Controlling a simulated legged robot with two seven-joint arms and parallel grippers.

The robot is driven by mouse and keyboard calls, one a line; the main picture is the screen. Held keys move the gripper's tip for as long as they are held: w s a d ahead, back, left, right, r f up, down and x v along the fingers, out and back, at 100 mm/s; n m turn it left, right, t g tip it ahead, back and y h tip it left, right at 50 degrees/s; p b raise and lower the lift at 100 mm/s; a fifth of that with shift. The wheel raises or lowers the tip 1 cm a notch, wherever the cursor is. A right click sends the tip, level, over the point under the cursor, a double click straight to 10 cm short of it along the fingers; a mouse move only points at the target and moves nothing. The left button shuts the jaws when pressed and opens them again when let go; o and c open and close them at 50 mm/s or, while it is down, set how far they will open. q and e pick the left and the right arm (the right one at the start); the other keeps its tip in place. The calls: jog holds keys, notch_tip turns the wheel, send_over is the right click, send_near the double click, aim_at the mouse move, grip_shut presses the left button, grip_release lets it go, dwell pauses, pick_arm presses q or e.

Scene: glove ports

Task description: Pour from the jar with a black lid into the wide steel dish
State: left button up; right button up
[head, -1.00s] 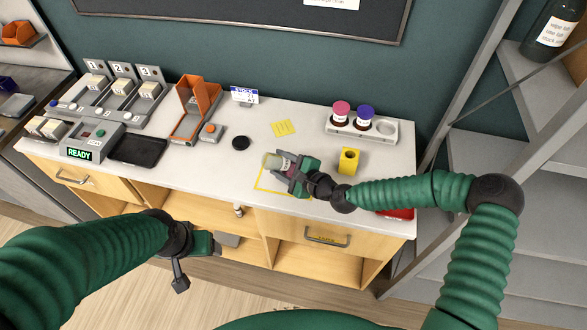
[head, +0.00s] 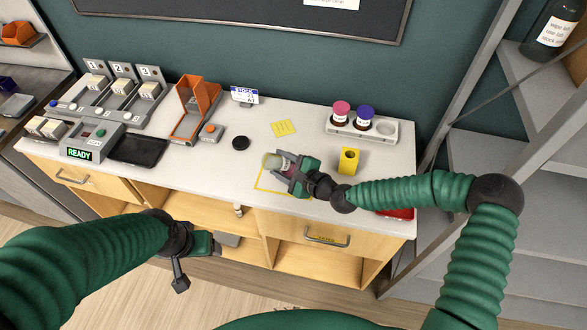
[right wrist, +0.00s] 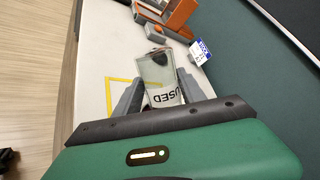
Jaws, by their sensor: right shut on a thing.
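My right gripper (head: 287,173) is shut on a clear glass jar (head: 272,161) over the yellow outlined square on the counter. The jar lies tilted well over, its far end pointing left in the head view. In the right wrist view the jar (right wrist: 160,72) sits between the fingers and part of its label reads "USED". No lid shows on the jar; a black disc like a lid (head: 240,143) lies on the counter to its left. I cannot make out a wide steel dish. My left gripper (head: 194,262) is low in front of the counter; its jaw opening is unclear.
A grey rack (head: 385,138) holds a pink-lidded jar (head: 340,111) and a blue-lidded jar (head: 365,117), with an empty round place. A yellow block (head: 348,161) stands right of my gripper. A black tray (head: 138,150) and an orange stand (head: 196,95) are further left.

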jog(key=shift+s+a+r+n+h+p, duration=0.2)
jog(key=shift+a+n+h+p, duration=0.25)
jog(key=shift+n+p, duration=0.45)
jog(key=shift+f, duration=0.3)
jog(key=shift+s+a+n+h+p, duration=0.15)
jog(key=shift+a+n+h+p, duration=0.2)
jog(key=shift+p, duration=0.2)
jog(key=shift+s+a+f+n+h, duration=0.1)
jog(key=shift+a+f+n+h, duration=0.1)
jog(key=shift+f+n+h, duration=0.15)
jog(key=shift+s+a+f+n+t+h, duration=0.1)
jog(key=shift+a+f+n+t+h, duration=0.3)
jog(key=shift+n, duration=0.2)
jog(key=shift+f+n+h, duration=0.3)
jog(key=shift+h, duration=0.05)
